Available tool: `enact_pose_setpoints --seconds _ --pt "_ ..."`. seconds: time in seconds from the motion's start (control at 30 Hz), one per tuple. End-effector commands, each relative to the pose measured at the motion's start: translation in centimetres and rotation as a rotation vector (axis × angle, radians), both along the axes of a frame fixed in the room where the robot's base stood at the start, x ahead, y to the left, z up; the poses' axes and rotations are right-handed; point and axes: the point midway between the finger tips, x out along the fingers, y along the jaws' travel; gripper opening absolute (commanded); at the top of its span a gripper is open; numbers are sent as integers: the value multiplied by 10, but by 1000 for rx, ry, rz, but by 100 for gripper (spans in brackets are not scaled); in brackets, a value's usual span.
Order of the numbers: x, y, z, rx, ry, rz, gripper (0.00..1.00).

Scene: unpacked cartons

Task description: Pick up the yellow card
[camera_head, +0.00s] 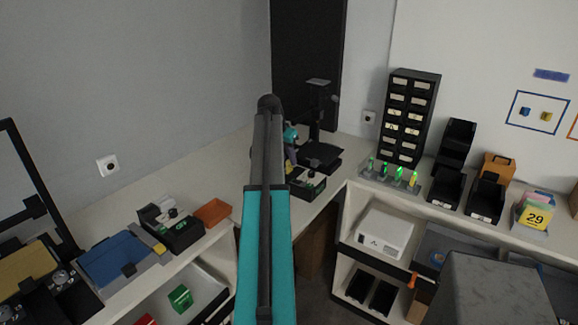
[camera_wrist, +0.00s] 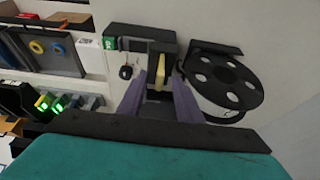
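A yellow card marked 29 (camera_head: 534,218) stands in a small holder with other coloured cards, on the right-hand bench in the head view. My gripper (camera_wrist: 160,85) shows in the wrist view as two purple fingers, spread apart. In the head view, it is mostly hidden by my own arm, near the bench corner and well left of the card. A small yellow piece (camera_wrist: 159,69) shows between the fingertips in the wrist view, against a black device. I cannot tell what it is, and neither finger clearly touches it.
A black wheel-like part with round holes (camera_wrist: 222,83) lies close right of my fingers. The right-hand bench carries a black drawer tower (camera_head: 409,115), black bins (camera_head: 447,183) and an orange box (camera_head: 497,168). A grey block (camera_head: 490,290) stands in front.

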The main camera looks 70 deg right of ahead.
Motion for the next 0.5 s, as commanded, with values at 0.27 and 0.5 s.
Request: enact_pose_setpoints --seconds 0.27,0.5 --pt "-2 -7 -19 0 0 0 32" --pt "-1 -7 -20 0 0 2 32"
